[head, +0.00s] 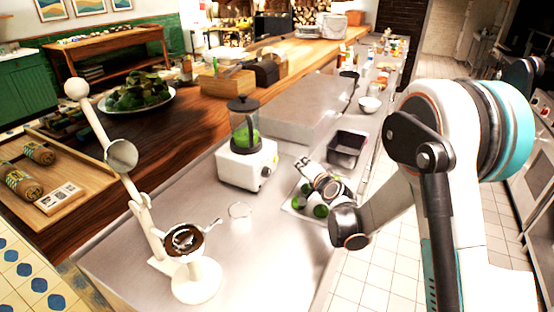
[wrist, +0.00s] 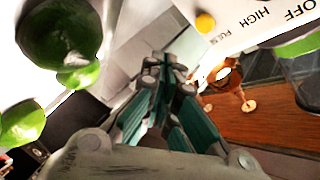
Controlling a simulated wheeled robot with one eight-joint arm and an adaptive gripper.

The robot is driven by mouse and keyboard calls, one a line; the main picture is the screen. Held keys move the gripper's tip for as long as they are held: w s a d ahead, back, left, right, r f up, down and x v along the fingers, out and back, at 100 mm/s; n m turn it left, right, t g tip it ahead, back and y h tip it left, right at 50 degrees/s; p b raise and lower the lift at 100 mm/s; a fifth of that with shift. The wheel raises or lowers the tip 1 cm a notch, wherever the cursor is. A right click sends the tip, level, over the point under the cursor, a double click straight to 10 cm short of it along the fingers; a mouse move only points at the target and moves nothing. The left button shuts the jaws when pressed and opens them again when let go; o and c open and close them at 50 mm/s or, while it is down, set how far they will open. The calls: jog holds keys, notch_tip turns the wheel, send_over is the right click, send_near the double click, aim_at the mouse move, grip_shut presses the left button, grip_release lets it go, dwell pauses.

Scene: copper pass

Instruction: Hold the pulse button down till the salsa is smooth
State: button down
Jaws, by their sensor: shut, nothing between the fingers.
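The blender stands on the steel counter in the head view. Its white base (head: 247,168) carries a clear jar (head: 243,118) with a dark lid and green salsa (head: 246,138) in the lower part. In the wrist view the white control panel (wrist: 245,15) shows at top right, with "OFF", "HIGH" and a partly cut label beside a round yellow button (wrist: 205,22). My gripper (head: 303,163) is to the right of the blender base, apart from it in the head view. Its fingers (wrist: 168,62) are shut and empty, below the yellow button in the wrist picture.
A tray with green produce (head: 320,211) lies under my gripper. A dark square container (head: 347,144) stands behind it. Bare counter (head: 250,270) lies between the press and my arm.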

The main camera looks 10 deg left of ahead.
jog(key=shift+w+a, duration=0.25)
jog(key=shift+a, duration=0.5)
jog(key=shift+w+a, duration=0.3)
jog(key=shift+a, duration=0.45)
jog(key=shift+w+a, duration=0.25)
jog(key=shift+a, duration=0.5)
jog(key=shift+a, duration=0.1)
jog(key=shift+w+a, duration=0.15)
jog(key=shift+a, duration=0.1)
jog(key=shift+w+a+b, duration=0.15)
jog(key=shift+a+b, duration=0.2)
jog(key=shift+a, duration=0.15)
dwell(0.4)
jog(key=shift+d, duration=0.1)
dwell(2.7)
jog(key=shift+s+d, duration=0.3)
jog(key=shift+d, duration=0.45)
jog(key=shift+s+d+b, duration=0.2)
jog(key=shift+s+d, duration=0.1)
jog(key=shift+d, duration=0.5)
jog(key=shift+s+d+b, duration=0.25)
jog(key=shift+d, duration=0.55)
jog(key=shift+s+d+b, duration=0.2)
jog(key=shift+s+d, duration=0.1)
jog(key=shift+d, duration=0.5)
